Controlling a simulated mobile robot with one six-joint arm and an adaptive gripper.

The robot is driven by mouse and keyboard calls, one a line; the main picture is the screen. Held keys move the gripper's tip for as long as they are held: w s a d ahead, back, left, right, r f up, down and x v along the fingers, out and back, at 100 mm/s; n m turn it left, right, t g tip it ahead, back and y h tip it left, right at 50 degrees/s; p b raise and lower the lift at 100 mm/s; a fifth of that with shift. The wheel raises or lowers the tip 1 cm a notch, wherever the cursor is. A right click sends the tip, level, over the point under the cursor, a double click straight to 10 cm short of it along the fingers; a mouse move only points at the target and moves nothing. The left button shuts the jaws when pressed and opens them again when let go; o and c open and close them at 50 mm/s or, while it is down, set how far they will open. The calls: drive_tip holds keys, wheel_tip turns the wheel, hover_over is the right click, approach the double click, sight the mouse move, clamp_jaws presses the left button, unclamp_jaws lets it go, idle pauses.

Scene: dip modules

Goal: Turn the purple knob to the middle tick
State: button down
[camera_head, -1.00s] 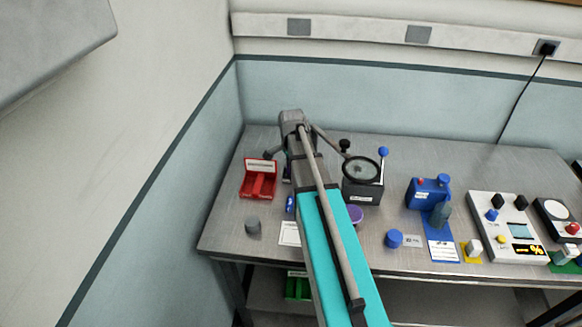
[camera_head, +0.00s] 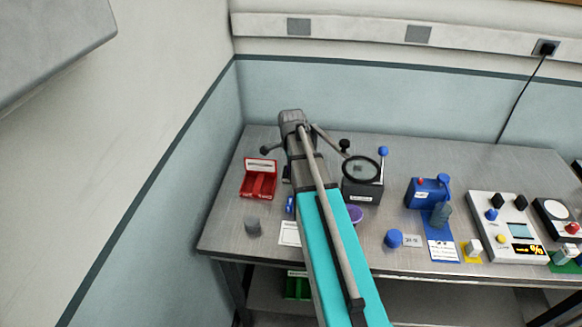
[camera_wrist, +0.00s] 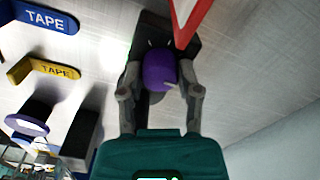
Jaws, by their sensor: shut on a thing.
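The purple knob (camera_wrist: 159,71) sits on a dark base (camera_wrist: 181,50) in the wrist view. Small light tick marks show on the base beyond the knob, and a pale pointer line shows at the knob's lower right edge. My gripper (camera_wrist: 160,84) is shut on the knob, one finger on each side of it. In the head view my arm hides the knob and the fingertips.
A red tray (camera_head: 259,184) stands close to the left of my arm. A grey cylinder (camera_head: 253,226) and a white card (camera_head: 289,233) are nearer the front edge.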

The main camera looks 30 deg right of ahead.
drive_tip(key=shift+c, duration=1.8)
unclamp_jaws()
drive_tip(key=shift+w+a, duration=0.15)
drive_tip(key=shift+w, duration=0.1)
drive_tip(key=shift+o, duration=0.3)
drive_tip(key=shift+s, duration=0.1)
drive_tip(key=shift+r, duration=0.1)
